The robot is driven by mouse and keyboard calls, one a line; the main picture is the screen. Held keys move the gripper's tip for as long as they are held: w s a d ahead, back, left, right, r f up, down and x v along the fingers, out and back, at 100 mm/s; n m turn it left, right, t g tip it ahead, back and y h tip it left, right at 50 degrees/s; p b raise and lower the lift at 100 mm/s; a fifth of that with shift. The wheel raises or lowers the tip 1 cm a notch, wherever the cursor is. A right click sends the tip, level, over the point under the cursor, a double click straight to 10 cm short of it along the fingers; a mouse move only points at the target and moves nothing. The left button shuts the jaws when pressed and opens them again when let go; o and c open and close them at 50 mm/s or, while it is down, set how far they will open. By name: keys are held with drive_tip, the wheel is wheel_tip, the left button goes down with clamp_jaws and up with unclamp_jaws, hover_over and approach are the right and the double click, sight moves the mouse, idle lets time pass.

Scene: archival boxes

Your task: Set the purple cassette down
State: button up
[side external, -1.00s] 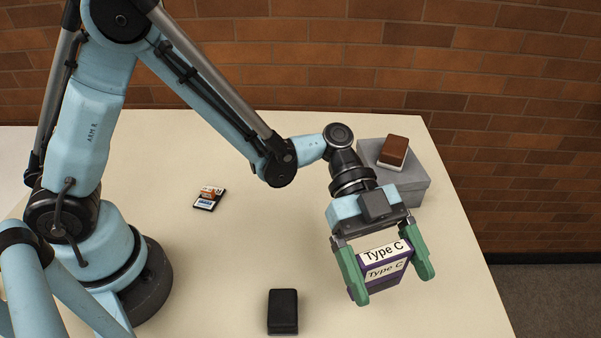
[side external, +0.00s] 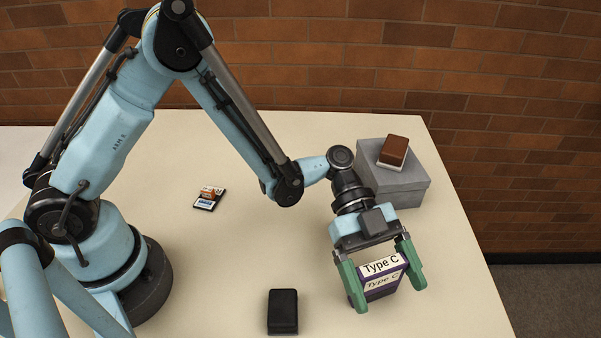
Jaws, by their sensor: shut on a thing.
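The purple cassette (side external: 384,292) has white labels reading "Type C" on its top and front. My gripper (side external: 388,290) is shut on it, with a green finger on each side. The cassette is at the right front of the table (side external: 240,255), low over the surface. I cannot tell from this view whether its underside touches the table.
A grey box (side external: 404,190) stands behind my gripper, with a brown and white object (side external: 394,152) on its lid. A black case (side external: 283,311) lies left of the cassette at the front. A small card-like item (side external: 210,198) lies further back. The middle of the table is clear.

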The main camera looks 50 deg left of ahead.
drive_tip(key=o, duration=0.9)
drive_tip(key=shift+f, duration=0.1)
drive_tip(key=shift+c, duration=0.2)
drive_tip(key=shift+a+r, duration=0.15)
drive_tip(key=shift+r, duration=0.1)
drive_tip(key=w+a+r+n+t+y, duration=0.2)
drive_tip(key=a+r+n+t+y, duration=0.15)
drive_tip(key=a+n, duration=0.35)
drive_tip(key=w+a+r+n+t+y, duration=0.25)
drive_tip(key=a+r+n, duration=0.2)
drive_tip(key=a, duration=0.55)
drive_tip(key=s+a+n+t+y, duration=0.2)
drive_tip(key=a+n+t+y, duration=0.1)
drive_tip(key=a+n, duration=0.2)
drive_tip(key=s+a+r+n+t+y, duration=0.1)
drive_tip(key=s+a+n+t+y, duration=0.1)
drive_tip(key=a+n, duration=0.4)
drive_tip(key=shift+s+a+t+y, duration=0.4)
drive_tip(key=shift+a+t+y, duration=0.25)
drive_tip(key=shift+y, duration=0.15)
